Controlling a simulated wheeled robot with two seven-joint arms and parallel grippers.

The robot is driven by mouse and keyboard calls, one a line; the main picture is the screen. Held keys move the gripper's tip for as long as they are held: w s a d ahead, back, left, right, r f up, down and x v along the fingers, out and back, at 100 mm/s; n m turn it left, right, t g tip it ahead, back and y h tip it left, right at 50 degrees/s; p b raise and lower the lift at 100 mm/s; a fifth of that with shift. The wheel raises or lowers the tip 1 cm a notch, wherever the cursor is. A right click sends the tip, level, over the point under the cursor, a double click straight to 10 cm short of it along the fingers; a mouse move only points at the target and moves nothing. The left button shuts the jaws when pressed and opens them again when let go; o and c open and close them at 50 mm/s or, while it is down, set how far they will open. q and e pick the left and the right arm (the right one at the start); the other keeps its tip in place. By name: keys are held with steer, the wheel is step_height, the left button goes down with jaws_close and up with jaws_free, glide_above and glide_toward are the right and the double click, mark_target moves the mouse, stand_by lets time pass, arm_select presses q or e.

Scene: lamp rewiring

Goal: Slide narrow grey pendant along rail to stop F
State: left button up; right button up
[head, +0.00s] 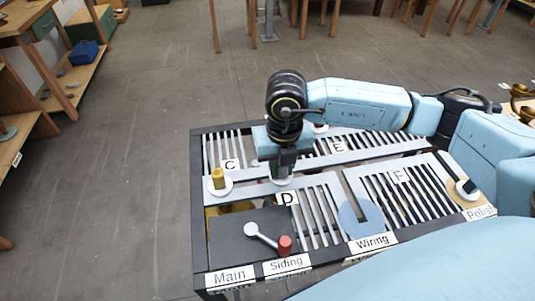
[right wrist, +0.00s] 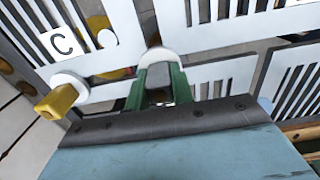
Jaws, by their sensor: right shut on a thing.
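My right gripper (head: 283,163) points down over the rail panel, between the C and D labels. It is shut on the narrow grey pendant, whose body is mostly hidden by the jaws. A pale round base (head: 281,182) shows under the jaws in the head view. In the right wrist view, the green fingers (right wrist: 158,88) close around it, with the white rounded base (right wrist: 155,55) just beyond their tips. The stop F label (head: 399,175) is on the slatted panel to the right. My left gripper is not in view.
A yellow block on a white disc (head: 218,179) stands near C. A red knob (head: 285,245) and white lever (head: 262,236) are at the front. A blue disc with a dark bar (head: 361,218) is at Wiring. A dark piece (head: 469,187) stands near Polish.

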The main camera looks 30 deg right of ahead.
steer(key=shift+s+f, duration=0.1)
steer(key=s+d, duration=0.1)
steer(key=d, duration=0.2)
steer(key=d+b, duration=0.1)
steer(key=d, duration=0.3)
steer(key=s+d+b, duration=0.1)
steer(key=d, duration=0.2)
steer(key=shift+s+d, duration=0.15)
steer(key=shift+s, duration=0.15)
steer(key=shift+s+d+b, duration=0.5)
steer(key=shift+d+b, duration=0.05)
steer(key=shift+d, duration=1.3)
steer(key=shift+s+d+b, duration=0.45)
steer(key=shift+d+b, duration=0.05)
steer(key=shift+d, duration=1.35)
steer(key=shift+s+d+b, duration=0.5)
steer(key=shift+d+b, duration=0.05)
steer(key=shift+d, duration=1.3)
steer(key=shift+s+d+b, duration=0.25)
steer(key=shift+d+b, duration=0.1)
steer(key=shift+d, duration=0.6)
steer(key=shift+s+d+b, duration=0.2)
steer(key=shift+d+b, duration=0.1)
steer(key=shift+d, duration=0.7)
steer(key=shift+s+d+b, duration=0.25)
steer(key=shift+d+b, duration=0.1)
steer(key=shift+d, duration=0.6)
steer(key=o, duration=1)
